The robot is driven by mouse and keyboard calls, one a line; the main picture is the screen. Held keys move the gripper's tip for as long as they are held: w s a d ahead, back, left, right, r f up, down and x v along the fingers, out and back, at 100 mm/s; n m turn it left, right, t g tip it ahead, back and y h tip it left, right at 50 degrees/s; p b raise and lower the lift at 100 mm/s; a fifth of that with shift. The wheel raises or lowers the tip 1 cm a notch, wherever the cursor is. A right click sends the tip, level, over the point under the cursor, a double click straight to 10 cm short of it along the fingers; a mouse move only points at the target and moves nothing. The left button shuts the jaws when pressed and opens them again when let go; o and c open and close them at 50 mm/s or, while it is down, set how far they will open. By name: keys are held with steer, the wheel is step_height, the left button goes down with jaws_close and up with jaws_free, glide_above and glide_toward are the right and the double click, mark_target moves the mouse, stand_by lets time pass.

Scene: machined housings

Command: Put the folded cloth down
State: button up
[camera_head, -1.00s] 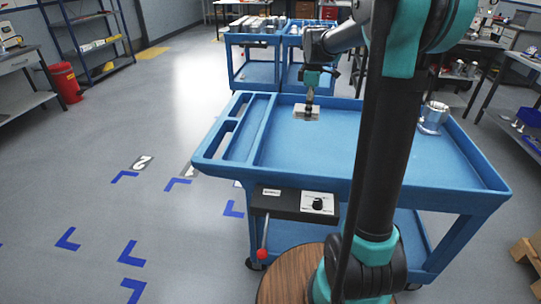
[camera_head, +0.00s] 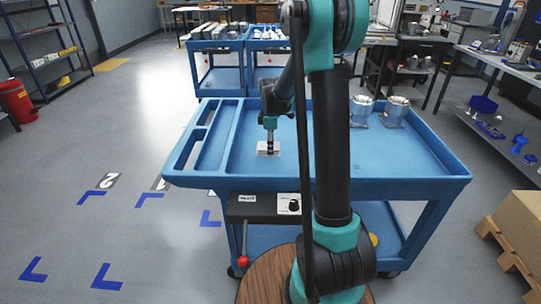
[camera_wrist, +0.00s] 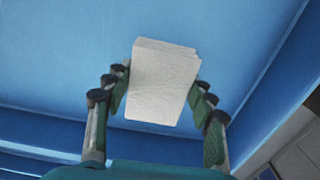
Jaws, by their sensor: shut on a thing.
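The folded cloth (camera_head: 264,149) is a small, pale, flat stack over the left part of the blue cart's top tray (camera_head: 400,170). My gripper (camera_head: 269,146) points down at it. In the wrist view the cloth (camera_wrist: 163,82) sits between the two fingers of my gripper (camera_wrist: 160,100), which are shut on its sides. Blue tray surface shows all around the cloth. I cannot tell whether the cloth touches the tray or hangs just above it.
Two metal housings (camera_head: 395,111) (camera_head: 361,110) stand at the back right of the tray. Narrow compartments (camera_head: 205,140) line its left side. The tray's middle and right are clear. Two more blue carts (camera_head: 217,60) (camera_head: 268,65) stand behind, and a cardboard box (camera_head: 520,225) on a pallet sits at right.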

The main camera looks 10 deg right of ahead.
mark_target(271, 160)
steer(key=shift+f, duration=2)
steer(key=o, duration=1.2)
steer(key=shift+f, duration=0.1)
step_height(271, 160, up, 12)
steer(key=shift+r, duration=0.15)
steer(key=shift+s, duration=0.1)
